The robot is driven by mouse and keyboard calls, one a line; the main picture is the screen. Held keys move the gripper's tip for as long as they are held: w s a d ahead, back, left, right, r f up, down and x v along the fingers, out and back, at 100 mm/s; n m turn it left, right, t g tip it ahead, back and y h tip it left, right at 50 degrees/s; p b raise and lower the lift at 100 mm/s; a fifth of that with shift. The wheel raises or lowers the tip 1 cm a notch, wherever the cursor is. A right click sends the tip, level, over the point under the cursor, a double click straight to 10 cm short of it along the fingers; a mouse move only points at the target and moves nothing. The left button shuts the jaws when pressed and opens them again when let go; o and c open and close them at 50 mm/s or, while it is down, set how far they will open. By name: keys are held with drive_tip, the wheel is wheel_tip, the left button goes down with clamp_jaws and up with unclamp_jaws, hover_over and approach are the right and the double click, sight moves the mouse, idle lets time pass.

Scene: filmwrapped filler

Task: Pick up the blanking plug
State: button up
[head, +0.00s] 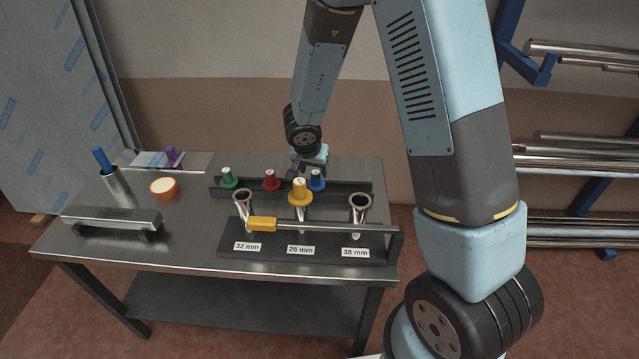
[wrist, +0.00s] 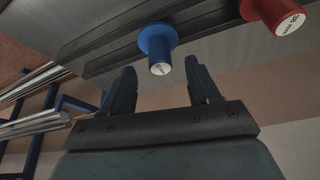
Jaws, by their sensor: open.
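Several coloured plugs stand in the dark rear rack: a green plug (head: 228,178), a red plug (head: 271,180) and a blue plug (head: 316,180). A larger yellow plug (head: 299,191) sits at the middle position of the front rack, above the "26 mm" label. My gripper (head: 307,163) is at the rear rack, close to the blue plug. In the wrist view, my gripper (wrist: 158,78) is open and empty. The blue plug (wrist: 158,47) shows between and beyond its fingertips, apart from both. The red plug (wrist: 271,12) is at the upper right. The blue plug's label is too small to read.
Open metal tubes stand above the "32 mm" (head: 243,197) and "38 mm" (head: 360,203) labels. An orange-rimmed round item (head: 163,188) and a cup with a blue item (head: 117,185) stand at left.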

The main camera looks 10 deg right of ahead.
sight(315, 174)
drive_tip(key=shift+x, duration=2.25)
drive_tip(key=shift+c, duration=0.3)
clamp_jaws()
